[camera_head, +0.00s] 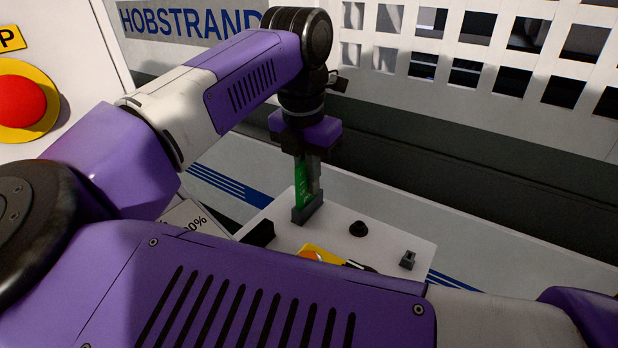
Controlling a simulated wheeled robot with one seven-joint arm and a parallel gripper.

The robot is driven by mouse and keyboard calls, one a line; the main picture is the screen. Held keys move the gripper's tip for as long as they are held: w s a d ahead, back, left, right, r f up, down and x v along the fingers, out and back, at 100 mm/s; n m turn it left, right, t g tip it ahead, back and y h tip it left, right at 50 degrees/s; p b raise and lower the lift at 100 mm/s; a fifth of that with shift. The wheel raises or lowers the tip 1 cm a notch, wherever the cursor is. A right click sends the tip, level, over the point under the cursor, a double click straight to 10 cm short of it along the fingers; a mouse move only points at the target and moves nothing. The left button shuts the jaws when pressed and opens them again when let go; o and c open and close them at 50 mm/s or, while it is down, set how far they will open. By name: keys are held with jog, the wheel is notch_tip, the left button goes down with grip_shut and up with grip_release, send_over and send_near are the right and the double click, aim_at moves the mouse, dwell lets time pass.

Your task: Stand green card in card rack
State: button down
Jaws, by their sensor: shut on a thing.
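The green card (302,184) is upright in my gripper (307,166), which points down and is shut on it. The card's lower end meets a small dark grey holder (307,210) on a white panel; this looks like the card rack. From this view I cannot tell how deep the card sits in it. The gripper's fingers hide part of the card.
The white panel (385,237) also bears a black knob (359,229), a small grey block (407,260), a black block (258,233) and a yellow and orange part (318,254). A white grid wall (480,40) stands behind. A red button (20,101) is at the left.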

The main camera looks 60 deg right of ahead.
jog(key=c, duration=1.5)
grip_release()
jog(key=shift+a+r, duration=0.25)
jog(key=shift+r, duration=1.7)
jog(key=shift+a+r, duration=0.2)
jog(key=shift+r, duration=1.7)
jog(key=shift+r, duration=0.1)
